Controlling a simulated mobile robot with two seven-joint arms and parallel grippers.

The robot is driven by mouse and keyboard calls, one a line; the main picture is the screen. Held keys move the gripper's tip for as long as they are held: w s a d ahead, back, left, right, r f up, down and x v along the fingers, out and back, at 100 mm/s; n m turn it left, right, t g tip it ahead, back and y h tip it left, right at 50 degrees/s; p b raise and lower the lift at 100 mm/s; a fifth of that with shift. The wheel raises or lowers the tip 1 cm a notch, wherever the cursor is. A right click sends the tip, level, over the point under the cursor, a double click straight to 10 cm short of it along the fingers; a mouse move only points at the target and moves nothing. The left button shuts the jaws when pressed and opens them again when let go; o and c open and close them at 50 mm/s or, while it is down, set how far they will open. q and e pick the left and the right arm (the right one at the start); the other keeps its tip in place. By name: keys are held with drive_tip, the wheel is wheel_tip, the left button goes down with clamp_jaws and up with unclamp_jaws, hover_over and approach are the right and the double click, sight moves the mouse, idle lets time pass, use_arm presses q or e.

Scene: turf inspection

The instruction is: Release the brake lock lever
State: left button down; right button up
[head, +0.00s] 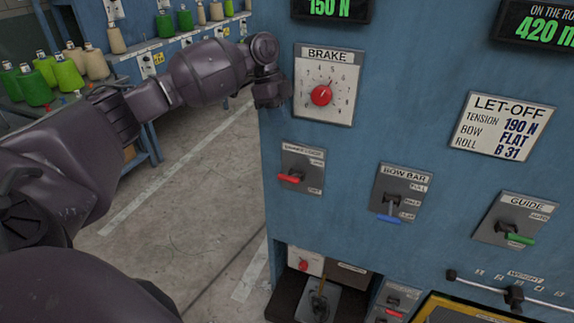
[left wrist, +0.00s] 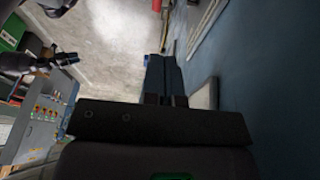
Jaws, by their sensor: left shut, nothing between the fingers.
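Below the BRAKE dial plate (head: 324,85), a small grey plate carries a lever with a red handle (head: 289,178). The handle points left. The plate's heading is too blurred to read, so I cannot be sure it is the brake lock lever. My left gripper (head: 271,95) is at the left edge of the blue panel, beside the dial plate and above the red-handled lever, apart from the lever. In the left wrist view its dark fingers (left wrist: 165,82) are together, with nothing between them. My right gripper is in neither view.
The blue panel (head: 400,140) also bears a BOW BAR lever (head: 390,210), a GUIDE lever (head: 513,236), a LET-OFF card (head: 503,128) and a WEIGHT slider (head: 513,296). A recess below holds another lever (head: 318,299). Open floor (head: 190,200) lies left of the panel; a spool rack stands behind.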

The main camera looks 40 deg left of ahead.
use_arm(q)
drive_tip(key=shift+f, duration=0.1)
drive_tip(key=b, duration=0.1)
approach(289, 177)
drive_tip(key=x, duration=0.5)
drive_tip(key=shift+w+d+f, duration=0.1)
drive_tip(key=shift+w+d, duration=0.15)
drive_tip(key=shift+w, duration=0.1)
drive_tip(key=shift+s+f, duration=0.15)
drive_tip(key=shift+f, duration=0.6)
drive_tip(key=shift+s, duration=0.15)
drive_tip(key=shift+s+d+f+t+p, duration=0.1)
drive_tip(key=shift+t+p, duration=0.2)
drive_tip(key=shift+p, duration=0.05)
